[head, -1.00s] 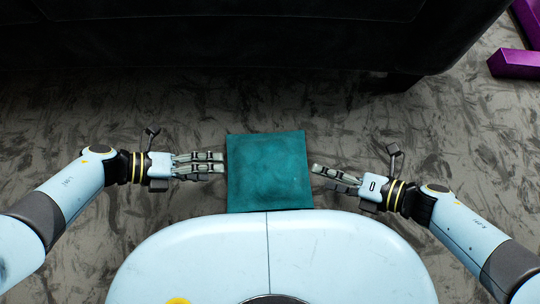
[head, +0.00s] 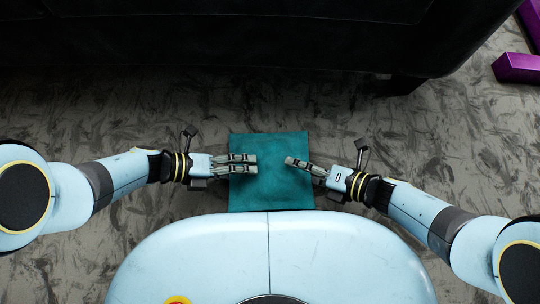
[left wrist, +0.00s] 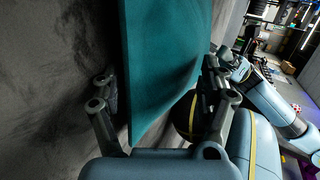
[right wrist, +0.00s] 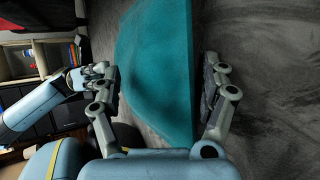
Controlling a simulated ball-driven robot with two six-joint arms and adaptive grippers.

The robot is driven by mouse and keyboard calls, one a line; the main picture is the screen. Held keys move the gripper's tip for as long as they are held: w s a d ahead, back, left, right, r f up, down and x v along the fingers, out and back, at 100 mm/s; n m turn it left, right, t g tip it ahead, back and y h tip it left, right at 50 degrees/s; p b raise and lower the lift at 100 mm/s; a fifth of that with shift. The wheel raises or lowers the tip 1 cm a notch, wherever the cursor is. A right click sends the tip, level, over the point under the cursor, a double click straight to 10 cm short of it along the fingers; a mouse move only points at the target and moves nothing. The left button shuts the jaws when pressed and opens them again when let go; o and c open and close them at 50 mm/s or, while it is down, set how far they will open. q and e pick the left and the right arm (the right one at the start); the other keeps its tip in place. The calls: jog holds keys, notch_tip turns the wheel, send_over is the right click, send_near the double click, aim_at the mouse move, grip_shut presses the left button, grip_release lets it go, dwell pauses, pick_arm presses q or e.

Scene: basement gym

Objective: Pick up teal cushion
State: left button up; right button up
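The teal cushion (head: 271,190) lies in front of my base in the head view, square and seen from above. My left gripper (head: 252,164) reaches over its left side, and my right gripper (head: 292,166) over its right side. In the left wrist view the cushion (left wrist: 165,60) stands between the two spread fingers. In the right wrist view the cushion (right wrist: 155,65) also passes between spread fingers. Both grippers look open, around the cushion's edges; whether any finger touches it is unclear. My fingers hide parts of its upper face in the head view.
A dark sofa-like piece (head: 230,45) spans the back of the head view, with a gap of bare floor before the cushion. A purple block (head: 518,68) lies at the far right. The patterned grey floor (head: 420,140) is otherwise clear around the cushion.

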pick_arm(q)
jog(key=c, duration=0.9)
pick_arm(e)
jog(key=c, duration=1)
jog(key=shift+o, duration=0.2)
